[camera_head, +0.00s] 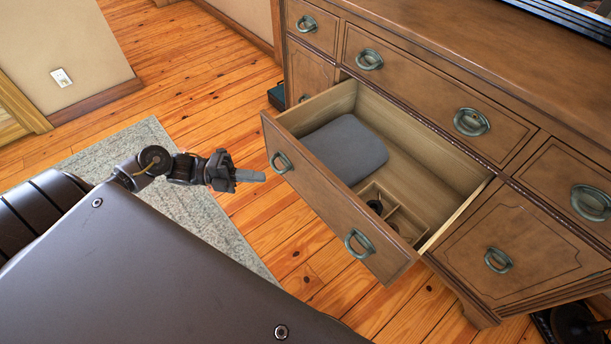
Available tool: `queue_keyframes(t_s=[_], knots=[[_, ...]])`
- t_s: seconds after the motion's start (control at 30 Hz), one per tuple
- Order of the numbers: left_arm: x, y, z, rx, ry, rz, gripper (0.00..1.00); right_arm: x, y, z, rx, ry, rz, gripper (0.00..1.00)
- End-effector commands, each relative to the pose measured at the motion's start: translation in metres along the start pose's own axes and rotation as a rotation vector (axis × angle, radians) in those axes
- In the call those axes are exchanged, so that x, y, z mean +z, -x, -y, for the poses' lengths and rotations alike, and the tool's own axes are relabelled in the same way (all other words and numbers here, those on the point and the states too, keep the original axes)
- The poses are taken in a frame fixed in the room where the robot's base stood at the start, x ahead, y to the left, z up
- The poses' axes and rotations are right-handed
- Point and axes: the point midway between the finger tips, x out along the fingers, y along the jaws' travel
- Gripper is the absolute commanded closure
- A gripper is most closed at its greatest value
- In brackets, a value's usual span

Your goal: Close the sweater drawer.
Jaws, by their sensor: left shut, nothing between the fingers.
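The sweater drawer (322,205) is pulled out of the wooden dresser, its front panel standing well clear of the dresser face. It has two ring handles, one on the left (281,162) and one on the right (359,243). A folded grey sweater (345,148) lies inside at the left, beside a small wooden divider box (392,212) holding dark items. My left gripper (262,176) is shut and empty, its fingertips just left of the drawer front, near the left handle. I cannot tell whether it touches. My right gripper does not show.
The dresser (480,65) fills the right side, with its other drawers and doors shut. A grey rug (205,215) lies on the plank floor (190,80) at left. A dark object (277,96) stands beside the dresser's left end. A dark base (578,325) is at bottom right.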

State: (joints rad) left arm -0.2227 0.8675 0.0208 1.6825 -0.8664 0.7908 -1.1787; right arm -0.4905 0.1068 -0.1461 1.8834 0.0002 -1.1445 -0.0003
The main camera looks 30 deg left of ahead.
Motion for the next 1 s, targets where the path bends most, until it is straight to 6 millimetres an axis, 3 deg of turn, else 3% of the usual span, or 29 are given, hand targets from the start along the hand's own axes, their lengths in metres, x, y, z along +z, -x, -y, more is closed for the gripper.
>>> queue_keyframes(t_s=[0.27, 0.7, 1.0], knots=[[0.000, -0.015, 0.003, -0.004, -0.002, -0.001, 1.00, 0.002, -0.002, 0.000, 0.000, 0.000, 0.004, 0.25], [0.001, -0.101, 0.003, -0.005, -0.001, 0.002, 1.00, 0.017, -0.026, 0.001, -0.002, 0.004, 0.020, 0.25], [0.026, -0.125, 0.001, 0.000, 0.000, 0.002, 1.00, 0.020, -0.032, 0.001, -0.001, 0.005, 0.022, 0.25]])
